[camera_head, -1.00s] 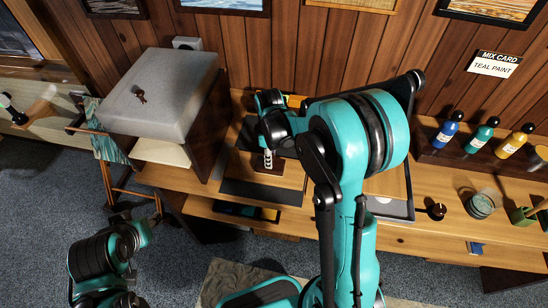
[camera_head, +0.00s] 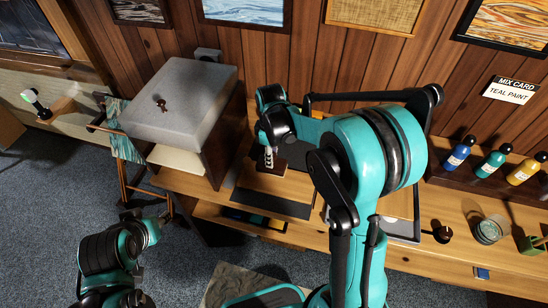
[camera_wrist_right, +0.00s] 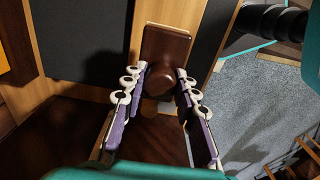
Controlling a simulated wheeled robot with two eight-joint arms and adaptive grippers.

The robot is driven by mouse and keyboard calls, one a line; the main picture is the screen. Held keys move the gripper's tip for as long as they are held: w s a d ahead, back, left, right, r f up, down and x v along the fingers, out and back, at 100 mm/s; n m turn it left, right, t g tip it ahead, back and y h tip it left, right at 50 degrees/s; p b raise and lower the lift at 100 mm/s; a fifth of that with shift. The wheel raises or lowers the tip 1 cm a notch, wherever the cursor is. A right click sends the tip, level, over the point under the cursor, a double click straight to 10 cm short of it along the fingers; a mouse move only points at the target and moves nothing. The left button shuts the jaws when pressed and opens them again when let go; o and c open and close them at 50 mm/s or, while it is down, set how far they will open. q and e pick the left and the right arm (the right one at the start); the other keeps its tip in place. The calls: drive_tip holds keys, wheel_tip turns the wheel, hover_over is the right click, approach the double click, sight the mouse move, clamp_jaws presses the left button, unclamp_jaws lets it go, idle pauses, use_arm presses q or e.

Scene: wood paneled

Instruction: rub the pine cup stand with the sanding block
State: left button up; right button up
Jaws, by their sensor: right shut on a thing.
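My right gripper (camera_head: 268,158) is low over the bench, left of the middle in the head view. In the right wrist view its two fingers (camera_wrist_right: 163,95) are closed around the round knob of a dark brown block (camera_wrist_right: 168,43), which looks like the sanding block. The block also shows in the head view (camera_head: 274,167), at the fingertips. I cannot make out the pine cup stand for certain; my right arm covers much of the bench.
A grey-topped cabinet (camera_head: 185,105) stands close left of my right gripper. A dark panel (camera_head: 272,202) lies along the bench front. Paint bottles (camera_head: 494,163), a round jar (camera_head: 488,231) and a green item (camera_head: 532,245) stand at the right.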

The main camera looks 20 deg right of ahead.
drive_tip(key=shift+s+d+r+p, duration=0.1)
drive_tip(key=shift+r+p, duration=0.4)
drive_tip(key=shift+r, duration=0.45)
